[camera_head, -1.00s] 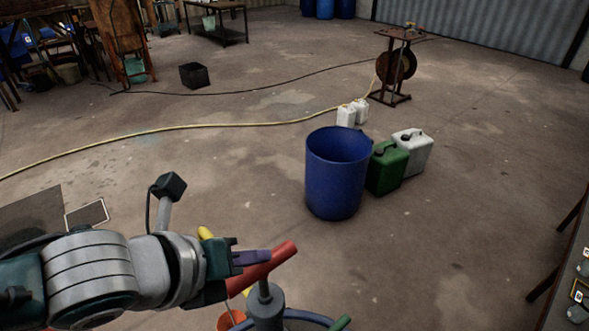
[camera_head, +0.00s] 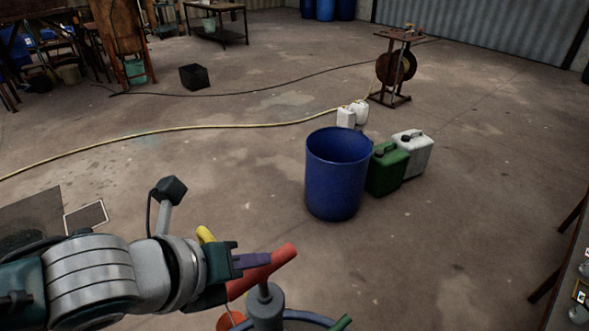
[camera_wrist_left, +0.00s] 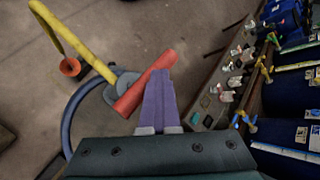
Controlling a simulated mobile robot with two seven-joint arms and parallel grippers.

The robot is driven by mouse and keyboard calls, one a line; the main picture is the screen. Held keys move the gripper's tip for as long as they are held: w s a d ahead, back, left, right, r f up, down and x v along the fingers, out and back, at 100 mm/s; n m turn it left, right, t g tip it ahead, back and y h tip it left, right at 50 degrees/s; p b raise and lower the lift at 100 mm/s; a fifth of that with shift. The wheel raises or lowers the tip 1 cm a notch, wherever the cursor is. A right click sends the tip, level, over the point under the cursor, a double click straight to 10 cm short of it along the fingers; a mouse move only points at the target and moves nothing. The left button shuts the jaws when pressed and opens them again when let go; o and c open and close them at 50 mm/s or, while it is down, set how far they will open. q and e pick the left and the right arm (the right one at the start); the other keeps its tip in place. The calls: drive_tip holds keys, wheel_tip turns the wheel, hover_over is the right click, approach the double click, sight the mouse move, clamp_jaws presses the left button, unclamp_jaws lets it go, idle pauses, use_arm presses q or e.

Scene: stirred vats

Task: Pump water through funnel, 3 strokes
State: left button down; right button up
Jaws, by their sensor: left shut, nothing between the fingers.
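The pump's red T-handle (camera_head: 276,264) sits on a grey shaft and body (camera_head: 266,308) at the bottom of the head view. My left gripper (camera_head: 264,259) is shut, its purple fingers lying against or just over the handle. I cannot tell if they touch it. In the left wrist view the shut fingers (camera_wrist_left: 160,82) overlap the red handle (camera_wrist_left: 135,97) with nothing between them. An orange cup-shaped piece, perhaps the funnel (camera_wrist_left: 70,67), is beside a yellow bar (camera_wrist_left: 85,50). It is partly hidden in the head view (camera_head: 229,321). My right gripper is out of view.
A blue barrel (camera_head: 335,185) stands ahead, with a green jerrycan (camera_head: 386,172) and a white one (camera_head: 415,157) beside it. A yellow hose (camera_head: 190,127) crosses the floor. A workbench edge (camera_head: 565,265) is at the right. A blue hose (camera_wrist_left: 75,110) curves by the pump.

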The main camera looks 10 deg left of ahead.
sight(249, 279)
use_arm(q)
drive_tip(key=shift+f+b, duration=1.65)
drive_tip(key=shift+f, duration=0.5)
idle(1.1)
drive_tip(key=shift+r+p, duration=4.05)
drive_tip(key=shift+r, duration=0.1)
wheel_tip(249, 279, up, 6)
drive_tip(key=p, duration=0.6)
